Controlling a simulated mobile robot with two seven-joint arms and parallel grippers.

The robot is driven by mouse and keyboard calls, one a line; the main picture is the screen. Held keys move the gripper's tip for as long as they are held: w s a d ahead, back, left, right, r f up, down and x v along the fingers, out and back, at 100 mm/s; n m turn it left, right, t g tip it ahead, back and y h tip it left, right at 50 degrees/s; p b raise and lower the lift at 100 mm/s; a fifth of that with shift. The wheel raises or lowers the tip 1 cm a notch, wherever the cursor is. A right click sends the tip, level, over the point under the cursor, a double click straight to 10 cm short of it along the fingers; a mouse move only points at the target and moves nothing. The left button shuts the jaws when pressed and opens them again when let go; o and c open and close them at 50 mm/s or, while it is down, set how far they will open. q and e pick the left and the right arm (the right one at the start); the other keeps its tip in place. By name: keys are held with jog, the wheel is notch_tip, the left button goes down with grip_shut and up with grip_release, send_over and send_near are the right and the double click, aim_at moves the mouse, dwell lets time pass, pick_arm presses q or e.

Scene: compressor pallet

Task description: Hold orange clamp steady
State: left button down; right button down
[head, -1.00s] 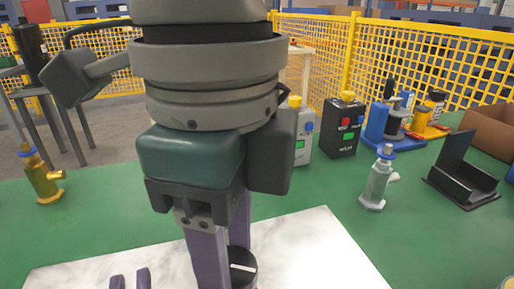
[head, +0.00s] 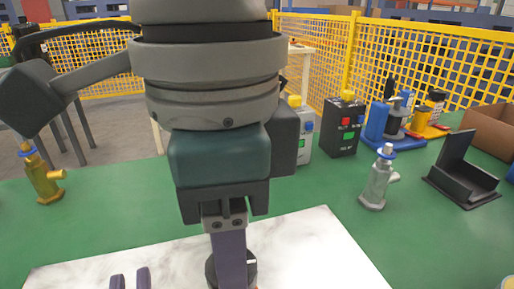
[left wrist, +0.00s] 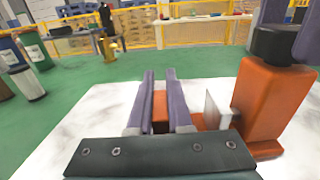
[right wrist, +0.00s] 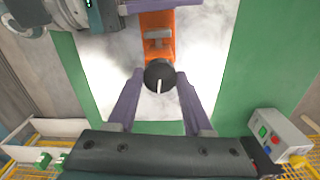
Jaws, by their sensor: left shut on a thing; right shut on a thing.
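The orange clamp (left wrist: 272,100) stands on a white marbled board (left wrist: 95,105); its body fills the right of the left wrist view. It also shows in the right wrist view (right wrist: 157,22), with a grey metal part across it. My left gripper (left wrist: 160,75) is shut on the clamp's low orange bar; in the head view only its fingertips (head: 130,281) show at the bottom edge. My right gripper (right wrist: 158,85) is shut on the clamp's black knob (right wrist: 159,72), one finger on each side. In the head view my right gripper (head: 231,270) hides most of the clamp.
The green table holds a brass bottle-like fitting (head: 43,180) at left. A silver fitting (head: 377,182), a black button box (head: 342,128), a grey button box (head: 302,140), a black stand (head: 462,182) and a cardboard box (head: 492,128) stand at right. Yellow mesh fencing (head: 430,60) closes the back.

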jog(key=shift+c, duration=1.5)
grip_release()
notch_tip(320, 180, up, 12)
pick_arm(q)
jog(key=c, duration=0.8)
grip_release()
jog(key=shift+o, duration=0.2)
jog(key=shift+s, duration=0.1)
